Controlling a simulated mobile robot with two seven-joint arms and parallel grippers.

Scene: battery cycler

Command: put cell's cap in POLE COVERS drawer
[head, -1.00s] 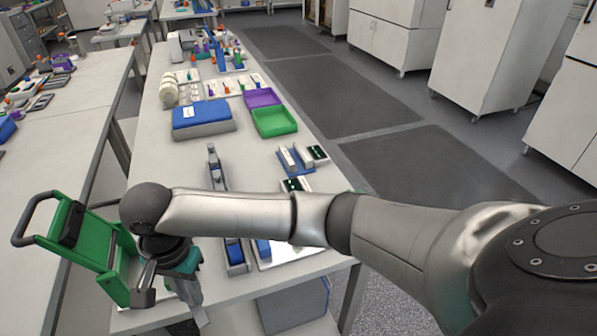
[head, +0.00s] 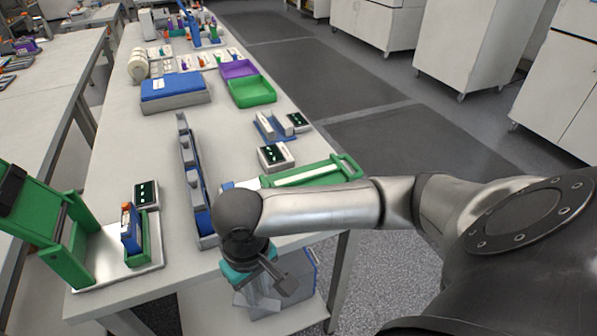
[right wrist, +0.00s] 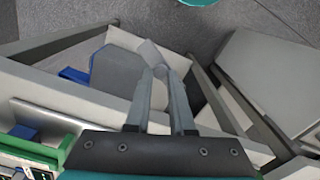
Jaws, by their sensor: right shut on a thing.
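My right gripper (head: 264,306) points down beyond the front edge of the bench, beside a grey-blue box (head: 305,282) below the bench top. A blue cell (head: 131,238) with an orange spot on top stands upright in a small green holder on a white plate (head: 98,262). I cannot read any POLE COVERS label. My left gripper is out of view.
A green press-like frame (head: 50,230) stands at the left. A long blue and grey rail (head: 192,180), a green-handled fixture (head: 315,174) and green (head: 252,103) and purple (head: 238,68) trays are on the bench (head: 115,140).

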